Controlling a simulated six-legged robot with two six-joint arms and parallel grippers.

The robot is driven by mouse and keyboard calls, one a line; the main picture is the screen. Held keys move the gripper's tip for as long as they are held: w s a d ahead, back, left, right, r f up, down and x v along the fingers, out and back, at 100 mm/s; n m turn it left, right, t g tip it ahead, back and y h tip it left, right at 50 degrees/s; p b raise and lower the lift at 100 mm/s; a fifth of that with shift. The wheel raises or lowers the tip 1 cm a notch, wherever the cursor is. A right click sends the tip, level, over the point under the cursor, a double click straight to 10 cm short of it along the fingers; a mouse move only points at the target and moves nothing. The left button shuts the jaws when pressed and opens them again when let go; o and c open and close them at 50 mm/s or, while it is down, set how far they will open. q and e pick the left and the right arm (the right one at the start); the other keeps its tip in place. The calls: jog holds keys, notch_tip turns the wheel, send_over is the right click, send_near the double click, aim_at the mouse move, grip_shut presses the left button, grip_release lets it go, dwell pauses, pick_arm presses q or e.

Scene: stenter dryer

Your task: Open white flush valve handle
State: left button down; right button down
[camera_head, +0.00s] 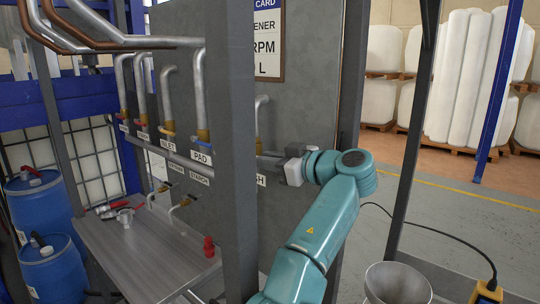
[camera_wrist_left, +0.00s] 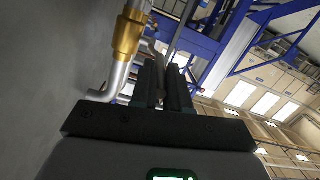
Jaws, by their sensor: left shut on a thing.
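The flush valve shows as a steel pipe with a brass fitting (camera_head: 258,146) behind the grey post, above a label (camera_head: 261,180) of which only "SH" can be read. The same brass fitting (camera_wrist_left: 127,36) is large in the left wrist view. My left gripper (camera_head: 266,160) reaches in from the right at the valve, just below the brass. Its dark fingers (camera_wrist_left: 164,84) are close together beside the pipe, shut on the handle. My right gripper is in neither view.
The grey post (camera_head: 230,150) stands just left of my gripper. Other labelled valves, such as the one marked PAD (camera_head: 203,135), line the panel (camera_head: 300,110). A metal table (camera_head: 140,250) and blue drums (camera_head: 45,210) are at left. A grey funnel (camera_head: 397,284) is at lower right.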

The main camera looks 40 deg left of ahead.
pick_arm(q)
jog(key=c, duration=1.1)
grip_release()
jog(key=shift+a, duration=0.1)
jog(key=s+d+r+p, duration=0.1)
jog(key=d+p, duration=0.4)
jog(key=d, duration=1.1)
jog(key=shift+s+d+r, duration=0.15)
jog(key=shift+s+r, duration=0.05)
jog(key=shift+r, duration=0.35)
